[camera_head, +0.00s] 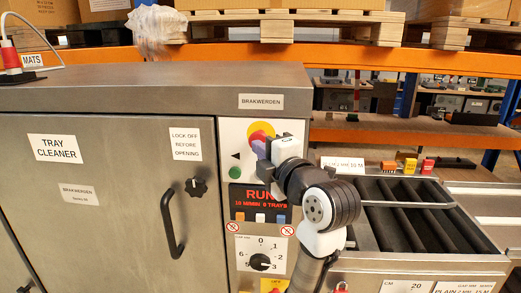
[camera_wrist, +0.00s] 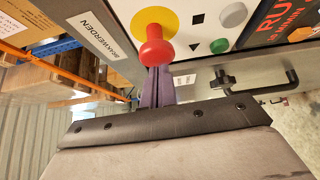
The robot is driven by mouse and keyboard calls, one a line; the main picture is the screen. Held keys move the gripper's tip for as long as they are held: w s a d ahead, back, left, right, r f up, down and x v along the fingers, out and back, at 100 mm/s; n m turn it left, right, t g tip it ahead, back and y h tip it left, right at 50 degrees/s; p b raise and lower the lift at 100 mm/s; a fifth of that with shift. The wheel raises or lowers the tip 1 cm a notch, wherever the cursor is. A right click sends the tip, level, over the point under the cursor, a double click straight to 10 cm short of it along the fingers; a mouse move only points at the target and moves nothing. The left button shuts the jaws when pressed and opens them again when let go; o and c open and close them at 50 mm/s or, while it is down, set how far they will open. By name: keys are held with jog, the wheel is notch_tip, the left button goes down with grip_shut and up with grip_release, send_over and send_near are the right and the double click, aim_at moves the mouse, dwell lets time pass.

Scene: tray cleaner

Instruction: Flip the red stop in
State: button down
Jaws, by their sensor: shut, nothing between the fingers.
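A red mushroom stop button (camera_wrist: 154,50) stands out from a yellow disc on the white panel of the tray cleaner. In the head view my arm partly hides the red button (camera_head: 257,134) and the yellow disc (camera_head: 268,127). My gripper (camera_wrist: 152,72) has its purple-grey fingers shut together and empty. In the wrist view the fingertips are right at the button's near side; I cannot tell whether they touch it. In the head view the gripper (camera_head: 259,149) is in front of the panel, just below the button.
The panel also has a green button (camera_head: 236,173), a lit RUN display (camera_head: 260,197) and a dial (camera_head: 260,262). The cleaner's door (camera_head: 90,200) with a black handle (camera_head: 171,223) is to the left. A roller tray (camera_head: 400,215) lies right of my arm, with small coloured blocks behind it.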

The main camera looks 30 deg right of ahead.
jog(key=shift+w+d+b, duration=0.5)
jog(key=shift+w+b, duration=0.1)
jog(key=shift+w, duration=0.05)
